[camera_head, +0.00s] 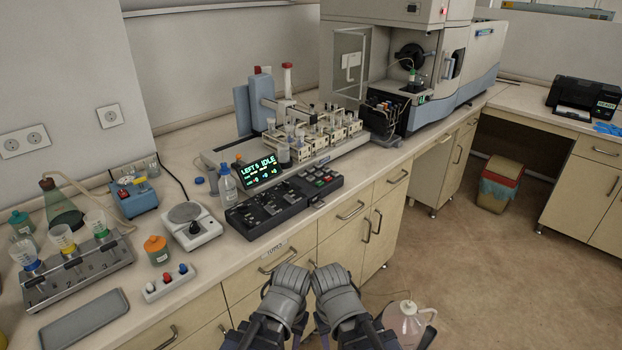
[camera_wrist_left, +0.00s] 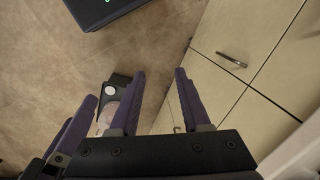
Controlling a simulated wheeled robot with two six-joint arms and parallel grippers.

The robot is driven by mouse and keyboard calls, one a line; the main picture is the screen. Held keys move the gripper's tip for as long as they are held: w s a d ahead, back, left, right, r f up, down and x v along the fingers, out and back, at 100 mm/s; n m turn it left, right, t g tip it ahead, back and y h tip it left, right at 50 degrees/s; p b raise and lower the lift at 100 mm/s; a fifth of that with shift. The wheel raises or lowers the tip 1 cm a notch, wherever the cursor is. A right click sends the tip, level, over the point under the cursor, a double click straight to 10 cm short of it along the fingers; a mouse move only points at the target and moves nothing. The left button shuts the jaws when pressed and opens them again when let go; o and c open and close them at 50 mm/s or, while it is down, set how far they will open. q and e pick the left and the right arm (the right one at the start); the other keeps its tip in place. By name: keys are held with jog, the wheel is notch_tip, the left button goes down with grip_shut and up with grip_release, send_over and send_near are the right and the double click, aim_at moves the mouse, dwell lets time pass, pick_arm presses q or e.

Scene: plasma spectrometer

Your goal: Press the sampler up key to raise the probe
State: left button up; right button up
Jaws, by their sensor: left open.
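The black control panel (camera_head: 285,203) lies along the front of the bench. A cluster of small keys (camera_head: 324,178), some red and green, is at its right end; their labels are too small to read. The sampler (camera_head: 257,108) stands behind it with a blue-grey column and an arm over racks of vials; the probe tip is not clear. My left gripper (camera_wrist_left: 157,75) is open and empty, pointing toward the floor. Both my arms are low in front of the drawers, away from the panel. My right gripper's fingers are not clearly shown.
A wash bottle (camera_head: 227,186) stands left of the display. A balance (camera_head: 190,225), a rack of cups (camera_head: 75,275) and a small rack of coloured caps (camera_head: 169,283) sit farther left. A jug (camera_head: 405,322) is on the floor. The spectrometer (camera_head: 400,60) stands at the back.

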pick_arm(q)
grip_shut()
dwell(1.5)
